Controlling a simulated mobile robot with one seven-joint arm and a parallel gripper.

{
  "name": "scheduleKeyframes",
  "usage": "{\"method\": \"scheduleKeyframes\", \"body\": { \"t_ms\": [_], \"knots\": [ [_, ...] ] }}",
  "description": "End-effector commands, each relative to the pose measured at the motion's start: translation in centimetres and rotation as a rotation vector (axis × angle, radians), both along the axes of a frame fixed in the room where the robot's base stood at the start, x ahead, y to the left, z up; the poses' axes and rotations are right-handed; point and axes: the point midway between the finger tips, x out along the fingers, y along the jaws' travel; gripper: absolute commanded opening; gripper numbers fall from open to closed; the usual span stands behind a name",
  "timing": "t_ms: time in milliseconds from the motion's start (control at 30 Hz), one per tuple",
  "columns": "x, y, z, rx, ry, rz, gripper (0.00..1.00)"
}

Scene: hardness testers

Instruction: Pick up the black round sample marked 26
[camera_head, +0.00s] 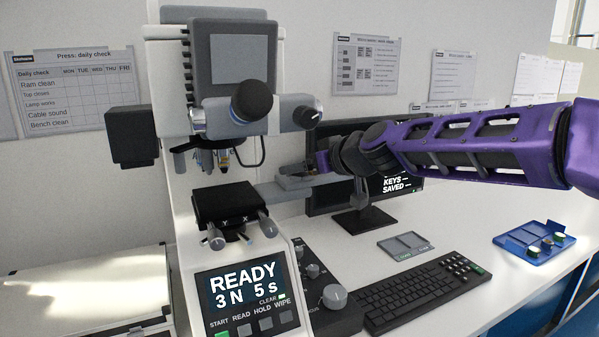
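I cannot make out a black round sample marked 26; no sample number is legible at this size. Several small round pieces (547,244) with dark, pale and greenish parts sit in a blue tray (515,250) on the bench at the right. My gripper (308,169) is at the end of the purple arm, left of the monitor and far from the blue tray. It is at a grey ledge (290,187) beside the hardness tester (230,60). Its fingers are small and partly hidden, so I cannot see whether they hold anything.
The tester's black stage (222,203) is left of my gripper, under the lenses. Its display (243,290) reads READY. A monitor (365,220) stands behind my arm. A keyboard (420,292) and a small grey tray (405,245) lie in front. Bare bench lies between grey and blue trays.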

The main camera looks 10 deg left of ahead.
Motion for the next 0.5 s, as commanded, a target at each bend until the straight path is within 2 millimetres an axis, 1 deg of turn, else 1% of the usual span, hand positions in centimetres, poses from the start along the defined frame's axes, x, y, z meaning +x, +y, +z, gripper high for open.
{"method": "scheduleKeyframes", "body": {
  "t_ms": [233,367,400,467,500],
  "knots": [
    [0.05,0.02,-0.02,0.0,0.0,0.0,0.82],
    [0.04,0.01,-0.02,0.0,0.0,0.0,0.59],
    [0.03,0.02,-0.02,0.0,0.0,0.0,0.52],
    [0.03,0.02,-0.02,0.0,0.0,0.0,0.41],
    [0.03,0.02,-0.02,0.0,0.0,0.0,0.34]
  ]
}}
